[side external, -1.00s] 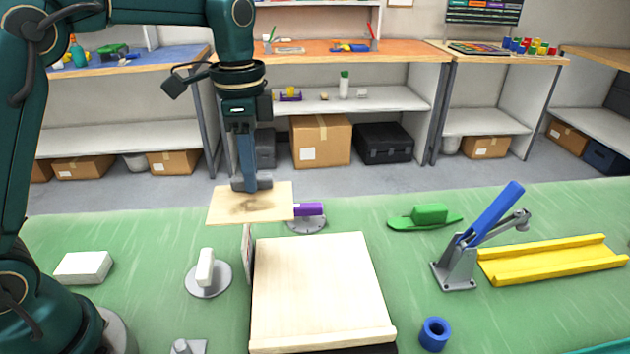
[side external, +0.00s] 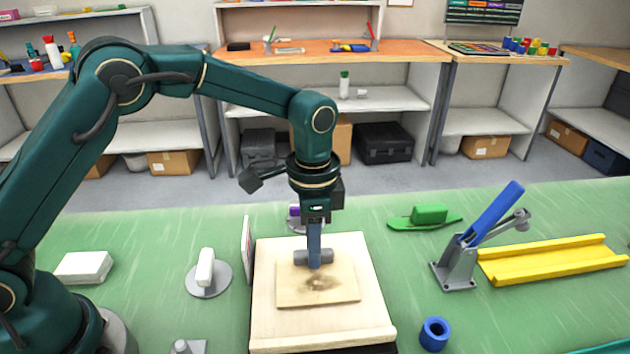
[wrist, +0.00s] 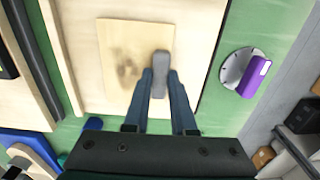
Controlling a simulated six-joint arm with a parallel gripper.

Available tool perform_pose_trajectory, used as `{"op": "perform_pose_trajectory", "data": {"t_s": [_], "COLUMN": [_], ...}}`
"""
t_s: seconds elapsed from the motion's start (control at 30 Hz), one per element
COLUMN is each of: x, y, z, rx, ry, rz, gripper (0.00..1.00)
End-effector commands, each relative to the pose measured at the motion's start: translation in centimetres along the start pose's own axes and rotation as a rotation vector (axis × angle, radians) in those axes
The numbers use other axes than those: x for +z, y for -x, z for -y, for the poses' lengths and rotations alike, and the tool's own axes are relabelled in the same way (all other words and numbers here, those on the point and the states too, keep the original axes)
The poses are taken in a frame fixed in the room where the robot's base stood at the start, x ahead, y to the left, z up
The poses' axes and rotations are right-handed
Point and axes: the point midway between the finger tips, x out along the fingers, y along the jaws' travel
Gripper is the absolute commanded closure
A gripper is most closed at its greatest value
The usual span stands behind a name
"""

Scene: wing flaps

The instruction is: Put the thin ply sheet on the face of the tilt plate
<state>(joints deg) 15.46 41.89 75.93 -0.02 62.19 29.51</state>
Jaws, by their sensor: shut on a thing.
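The thin ply sheet (side external: 290,295) is a tan rectangle with a dark smudge and a grey grip bar on top. My gripper (side external: 315,252) is shut on that bar and points straight down. The sheet lies over the face of the tilt plate (side external: 368,275), a pale wooden board with a raised lip along its near edge. I cannot tell whether sheet and plate touch. In the wrist view, the sheet (wrist: 112,45) shows over the plate (wrist: 80,65), with my gripper's fingers (wrist: 160,92) on either side of the bar.
An upright thin panel (side external: 247,250) stands at the plate's left edge. A white handle on a grey disc (side external: 207,275) and a white block (side external: 84,267) lie further left. A grey clamp with a blue lever (side external: 460,262), a blue ring (side external: 435,333) and a yellow channel (side external: 550,262) are to the right.

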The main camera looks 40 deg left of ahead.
Motion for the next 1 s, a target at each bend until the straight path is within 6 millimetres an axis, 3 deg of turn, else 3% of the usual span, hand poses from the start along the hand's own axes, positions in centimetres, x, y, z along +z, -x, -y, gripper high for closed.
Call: {"op": "perform_pose_trajectory", "data": {"t_s": [0.37, 0.4, 0.47, 0.8, 1.0], "x": [0.0, 0.0, 0.0, 0.0, -0.1], "y": [-0.4, -0.4, -0.4, -0.2, 2.1], "z": [0.0, 0.0, 0.0, 0.0, 0.1], "rx": [0.000, 0.000, 0.000, -0.001, -0.003], "ry": [0.000, 0.000, 0.000, 0.000, 0.000], "rz": [0.000, 0.000, 0.000, -0.001, -0.006], "gripper": [1.00, 0.65, 0.46, 0.46, 0.46]}}
